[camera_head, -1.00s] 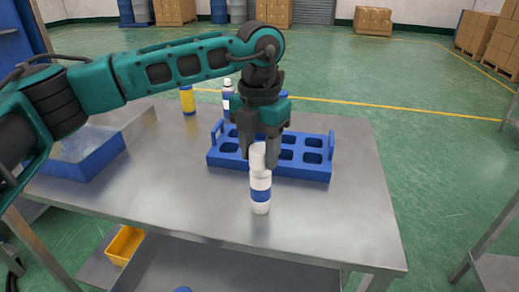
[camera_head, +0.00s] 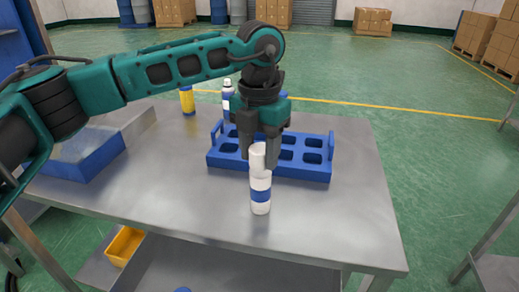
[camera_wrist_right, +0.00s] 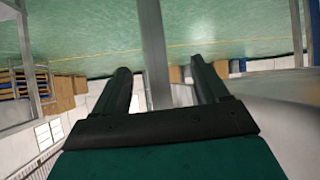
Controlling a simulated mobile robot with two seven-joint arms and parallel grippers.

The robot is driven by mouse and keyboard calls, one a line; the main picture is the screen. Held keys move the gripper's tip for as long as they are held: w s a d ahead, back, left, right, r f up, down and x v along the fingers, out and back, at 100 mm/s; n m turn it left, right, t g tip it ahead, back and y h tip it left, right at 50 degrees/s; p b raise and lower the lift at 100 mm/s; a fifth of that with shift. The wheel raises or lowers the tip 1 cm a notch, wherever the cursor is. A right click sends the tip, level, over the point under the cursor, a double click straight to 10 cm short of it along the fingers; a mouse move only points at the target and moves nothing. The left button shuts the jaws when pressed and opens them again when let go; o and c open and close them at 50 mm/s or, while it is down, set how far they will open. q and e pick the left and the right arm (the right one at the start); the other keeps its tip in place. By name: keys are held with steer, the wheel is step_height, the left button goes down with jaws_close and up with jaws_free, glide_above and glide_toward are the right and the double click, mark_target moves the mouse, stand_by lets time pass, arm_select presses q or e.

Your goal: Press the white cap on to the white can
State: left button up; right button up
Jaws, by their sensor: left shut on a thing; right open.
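The white can (camera_head: 260,197), with a blue band, stands upright near the front middle of the steel table. The white cap (camera_head: 258,156) is at the top of the can, in line with it. My left gripper (camera_head: 259,160) comes down from above and is shut on the cap. Whether the cap is fully seated cannot be told from this view. In the right wrist view my right gripper (camera_wrist_right: 160,82) is open and empty, with its fingers apart and no can or cap between them.
A blue rack (camera_head: 318,172) with several empty holes stands just behind the can. A yellow can (camera_head: 187,100) and a white-and-blue bottle (camera_head: 227,97) stand at the back. A blue bin (camera_head: 88,165) is at the left. The table's front right is clear.

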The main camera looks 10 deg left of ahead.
mark_target(260, 149)
arm_select(q)
steer(key=o, duration=1.5)
steer(key=shift+r, duration=0.1)
steer(key=shift+r+p, duration=2.3)
steer(key=shift+r, duration=1.2)
steer(key=shift+c, duration=0.5)
